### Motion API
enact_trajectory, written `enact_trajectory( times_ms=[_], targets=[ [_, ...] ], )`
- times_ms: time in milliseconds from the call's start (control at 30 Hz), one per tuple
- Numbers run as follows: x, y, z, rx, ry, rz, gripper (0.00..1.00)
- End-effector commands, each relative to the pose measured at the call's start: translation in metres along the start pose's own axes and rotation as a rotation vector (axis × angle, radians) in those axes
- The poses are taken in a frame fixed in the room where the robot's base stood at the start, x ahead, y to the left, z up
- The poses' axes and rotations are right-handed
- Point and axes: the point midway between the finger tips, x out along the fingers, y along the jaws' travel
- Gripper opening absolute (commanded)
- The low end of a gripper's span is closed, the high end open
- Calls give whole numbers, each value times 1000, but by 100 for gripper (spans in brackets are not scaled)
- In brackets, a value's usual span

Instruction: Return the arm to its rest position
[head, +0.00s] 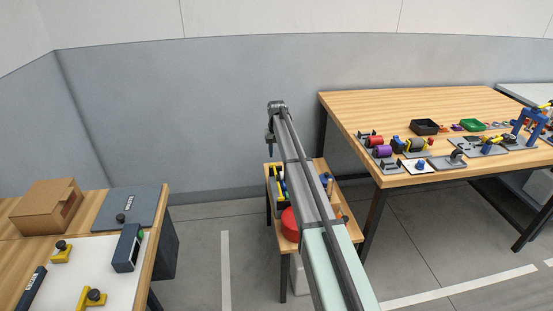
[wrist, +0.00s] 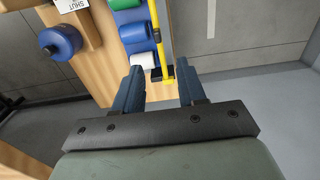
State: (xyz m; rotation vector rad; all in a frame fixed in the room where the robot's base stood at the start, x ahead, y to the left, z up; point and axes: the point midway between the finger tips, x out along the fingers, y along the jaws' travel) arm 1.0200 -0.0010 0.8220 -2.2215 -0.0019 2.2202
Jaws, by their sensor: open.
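My arm reaches forward across the middle of the head view, over a small wooden table (head: 317,166). My gripper (head: 270,150) is at the far end of the arm, above the small table's far left side and apart from the things on it. In the wrist view my gripper (wrist: 158,72) shows two blue fingers spread apart with nothing between them. Past the fingertips lie the edge of the small table and a yellow bar (wrist: 156,35). The arm hides part of the small table in the head view.
On the small table, a red round thing (head: 290,224) shows beside my arm; the wrist view shows a blue knob (wrist: 60,42) and coloured rolls (wrist: 137,34). A workbench (head: 345,112) with several parts is right. A left table (head: 92,206) bears a cardboard box (head: 45,207).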

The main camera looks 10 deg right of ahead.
Motion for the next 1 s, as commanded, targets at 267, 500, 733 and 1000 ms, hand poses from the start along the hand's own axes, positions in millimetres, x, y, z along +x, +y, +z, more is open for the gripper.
enact_trajectory(
  times_ms=[267,500,733,1000],
  targets=[
    [-7,0,0,0,-1,0,40],
    [-4,0,4,0,-1,0,40],
    [42,0,78,0,-4,0,40],
    [120,-1,228,0,-3,1,40]
  ],
)
